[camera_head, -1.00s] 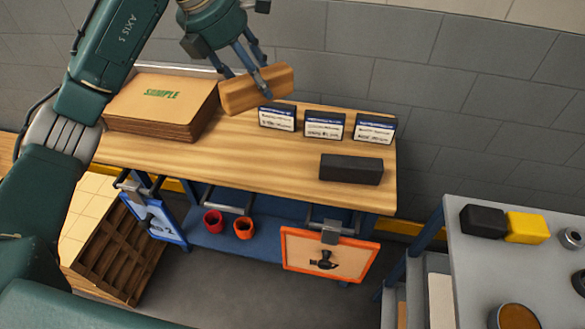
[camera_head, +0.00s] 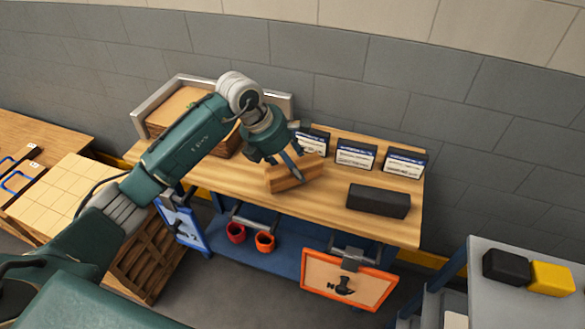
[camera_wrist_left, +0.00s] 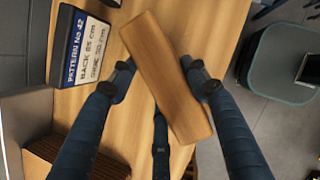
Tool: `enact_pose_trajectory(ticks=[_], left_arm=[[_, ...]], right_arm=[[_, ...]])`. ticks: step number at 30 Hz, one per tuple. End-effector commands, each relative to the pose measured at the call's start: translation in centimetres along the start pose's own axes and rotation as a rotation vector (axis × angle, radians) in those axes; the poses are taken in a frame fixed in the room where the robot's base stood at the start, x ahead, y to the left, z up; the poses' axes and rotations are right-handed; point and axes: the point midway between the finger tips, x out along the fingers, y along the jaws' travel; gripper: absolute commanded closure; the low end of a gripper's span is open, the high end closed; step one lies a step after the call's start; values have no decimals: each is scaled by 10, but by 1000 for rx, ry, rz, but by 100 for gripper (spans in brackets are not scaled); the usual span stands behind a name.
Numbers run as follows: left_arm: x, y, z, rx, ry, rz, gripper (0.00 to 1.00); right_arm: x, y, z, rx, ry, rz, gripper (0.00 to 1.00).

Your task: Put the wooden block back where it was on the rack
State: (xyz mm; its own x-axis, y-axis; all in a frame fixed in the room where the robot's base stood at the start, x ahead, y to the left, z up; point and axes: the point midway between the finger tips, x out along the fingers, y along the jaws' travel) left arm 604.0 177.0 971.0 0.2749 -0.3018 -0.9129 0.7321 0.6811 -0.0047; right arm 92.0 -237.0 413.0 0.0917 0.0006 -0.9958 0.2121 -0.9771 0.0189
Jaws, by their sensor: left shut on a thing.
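My left gripper (camera_head: 286,163) is shut on a plain wooden block (camera_head: 295,176). In the head view the block shows over the wooden bench top (camera_head: 235,183), just in front of the left label card (camera_head: 314,139). In the left wrist view the block (camera_wrist_left: 166,80) lies slantwise between the two side fingers, with the bench top under it. I cannot tell whether it touches the bench. A similar black block (camera_head: 378,200) lies in front of the right card (camera_head: 404,162). My right gripper is not in view.
A middle card (camera_head: 356,155) stands between the other two. A framed cardboard stack (camera_head: 188,106) fills the bench's left end. Red and orange cups (camera_head: 265,241) sit on the blue lower shelf. A grey table (camera_head: 490,310) stands at right. Bare bench lies around the black block.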

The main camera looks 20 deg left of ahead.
Motion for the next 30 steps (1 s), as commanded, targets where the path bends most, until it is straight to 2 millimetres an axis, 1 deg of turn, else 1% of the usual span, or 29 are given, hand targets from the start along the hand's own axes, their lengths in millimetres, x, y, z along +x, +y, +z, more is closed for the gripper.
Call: enact_pose_trajectory(ticks=[1,4,11,14,15,18,26,29,30], left_arm=[[6,-1,-3,-2,2,-4,89],[16,0,-8,-2,1,-2,89],[18,0,-8,0,-1,1,89],[21,0,-10,0,-1,1,89],[22,0,-10,0,1,0,52],[21,0,-10,0,1,0,35],[21,0,-10,0,1,0,35],[16,0,-8,0,1,0,35],[15,1,-8,0,0,2,35]], right_arm=[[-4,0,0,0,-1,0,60],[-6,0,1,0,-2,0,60],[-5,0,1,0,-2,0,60],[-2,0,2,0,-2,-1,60],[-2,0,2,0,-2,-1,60],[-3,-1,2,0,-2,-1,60],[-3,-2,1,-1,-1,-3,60],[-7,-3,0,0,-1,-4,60],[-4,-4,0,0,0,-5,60]])
